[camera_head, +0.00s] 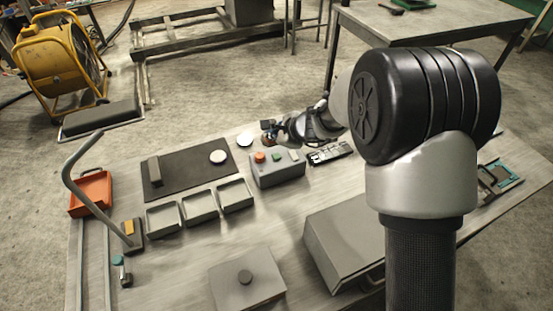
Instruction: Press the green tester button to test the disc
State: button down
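The grey tester box (278,174) stands near the middle of the table. On its top are an orange-red button (260,157), the green button (276,156) and a small pale part (294,154). A white disc (218,157) lies on the dark mat (185,183) to the left. Another pale disc (245,139) lies beyond the mat, left of the box. My gripper (269,128) reaches in from the right, above and behind the box, apart from the green button in the picture. A small brownish round thing below it is partly hidden. The fingers are too small to read.
Several shallow grey trays (200,208) line the mat's near side. A dark slotted block (330,153) lies right of the box. A large grey case (345,240) and a plate with a knob (247,280) stand nearer. A bent grey lever (88,190) rises at left.

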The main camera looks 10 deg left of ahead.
aim_at(275, 157)
jog(key=shift+f+b, duration=2.2)
jog(key=shift+f, duration=0.55)
jog(key=shift+f+b, duration=0.45)
jog(key=shift+b, duration=0.15)
jog(key=shift+f+b, duration=0.45)
jog(key=shift+b, duration=0.15)
jog(key=shift+r+p, duration=0.7)
jog(key=shift+r, duration=0.2)
jog(key=shift+r, duration=0.1)
notch_tip(275, 157, up, 5)
jog(key=p, duration=0.4)
